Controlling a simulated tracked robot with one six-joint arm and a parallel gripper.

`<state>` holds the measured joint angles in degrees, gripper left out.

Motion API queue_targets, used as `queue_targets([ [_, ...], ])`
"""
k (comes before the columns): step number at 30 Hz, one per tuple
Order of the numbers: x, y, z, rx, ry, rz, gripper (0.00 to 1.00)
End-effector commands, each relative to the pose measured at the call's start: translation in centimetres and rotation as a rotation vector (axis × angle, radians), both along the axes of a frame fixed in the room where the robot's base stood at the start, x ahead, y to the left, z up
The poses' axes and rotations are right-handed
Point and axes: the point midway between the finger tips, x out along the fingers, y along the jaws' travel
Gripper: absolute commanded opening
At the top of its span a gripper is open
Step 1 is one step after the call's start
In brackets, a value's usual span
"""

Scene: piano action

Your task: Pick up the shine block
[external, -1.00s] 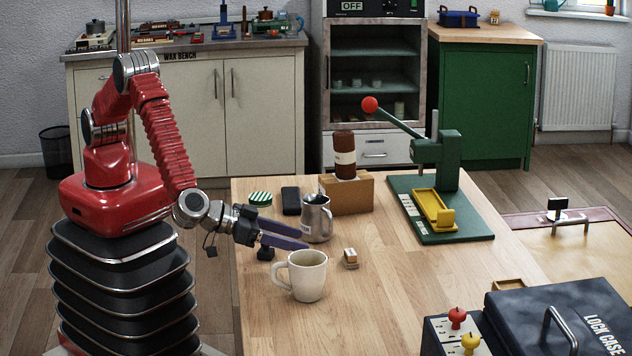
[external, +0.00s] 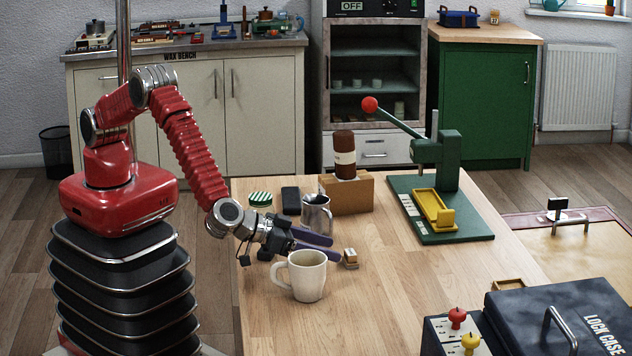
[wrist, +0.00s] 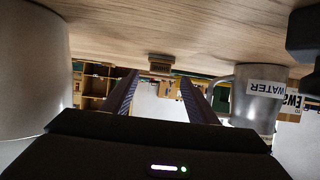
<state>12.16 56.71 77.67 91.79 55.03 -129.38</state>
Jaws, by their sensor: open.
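A small tan-and-white block (external: 350,257), which I take to be the shine block, sits on the wooden table to the right of the cream mug. It also shows in the wrist view as a small brown block (wrist: 162,65), ahead of and between my two fingers. My gripper (external: 336,249) is open, with its purple fingers low over the table, pointing at the block and close to it. The wrist view (wrist: 158,75) shows nothing held between the fingers. Whether the fingertips flank the block is hard to tell.
A cream mug (external: 307,276) stands just in front of my fingers, and a metal jug (external: 317,215) stands just behind them. A cardboard-coloured box (external: 348,193) and a green press (external: 447,200) are farther back. The table right of the block is clear.

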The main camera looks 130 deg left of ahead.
Motion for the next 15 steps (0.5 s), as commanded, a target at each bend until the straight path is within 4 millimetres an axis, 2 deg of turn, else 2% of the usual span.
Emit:
queue_targets([
  [15, 3.1, 3.7, -1.7, 0.0, 0.0, 0.0, 0.53],
])
